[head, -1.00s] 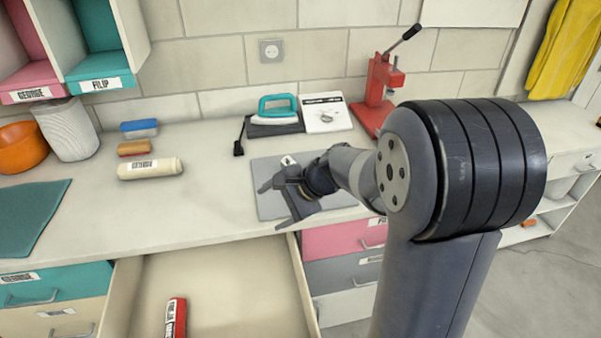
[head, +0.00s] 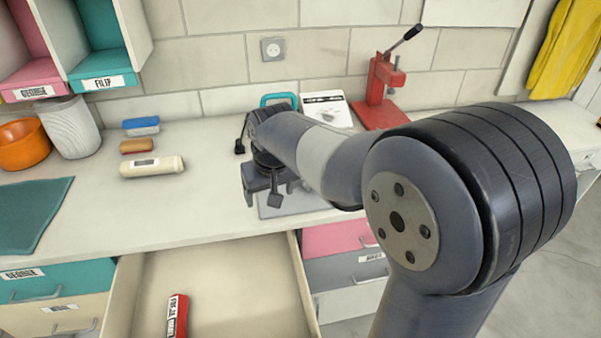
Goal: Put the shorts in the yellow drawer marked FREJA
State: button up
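My gripper (head: 262,195) is above the counter, fingers pointing down and apart, with nothing visible between them. Behind and below it lies a flat grey item (head: 300,203), mostly hidden by my arm; I cannot tell whether it is the folded shorts or a mat. No thing is clearly recognisable as shorts. An open cream drawer (head: 225,285) is below the counter's front edge, its front out of view. It holds a red item with a white label (head: 177,316). I cannot read FREJA on any drawer.
A teal cloth or mat (head: 32,212), orange bowl (head: 24,146), grey-white container (head: 68,128) and cream labelled roll (head: 152,167) are on the left. A teal iron (head: 279,99), white booklet (head: 326,108) and red press (head: 380,95) stand behind. Closed drawers flank the open one.

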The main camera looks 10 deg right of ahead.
aim_at(255, 317)
jog(key=l+u, duration=0.15)
jog(key=l, duration=0.6)
jog(key=i+l+u, duration=0.2)
jog(key=i+l, duration=0.2)
jog(key=i, duration=0.2)
